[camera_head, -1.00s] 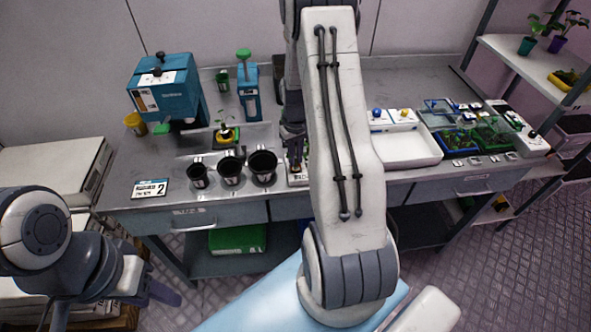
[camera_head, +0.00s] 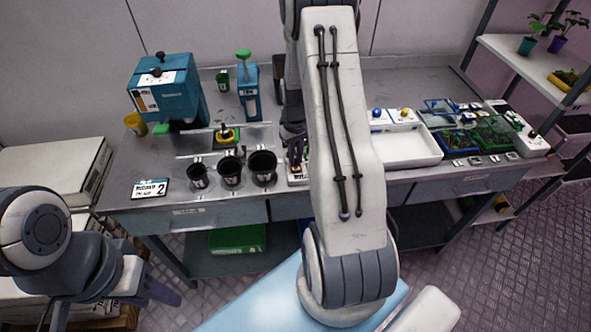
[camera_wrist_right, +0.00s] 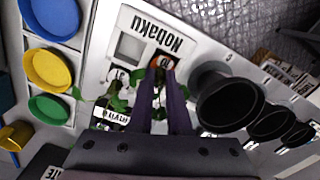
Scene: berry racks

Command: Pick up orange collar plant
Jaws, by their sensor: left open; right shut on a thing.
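The orange collar plant (camera_wrist_right: 162,62) shows its orange collar between the fingertips of my right gripper (camera_wrist_right: 163,80) in the right wrist view. That gripper is shut on it, at the white holder (camera_wrist_right: 181,43) labelled "Nobaku". Green leaves show beside the fingers; much of the plant is hidden by them. I cannot tell whether the collar is clear of the holder. In the head view, my right arm hides most of this spot. My left gripper (camera_head: 160,292) is open at the lower left, away from the bench.
Black pots (camera_head: 231,171) stand in a row left of my right gripper. A yellow-collared plant (camera_head: 226,135) is behind them. The blue machine (camera_head: 165,90) and blue dispenser (camera_head: 249,92) stand at the back left. A white tray (camera_head: 405,150) and seedling trays (camera_head: 495,135) lie to the right.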

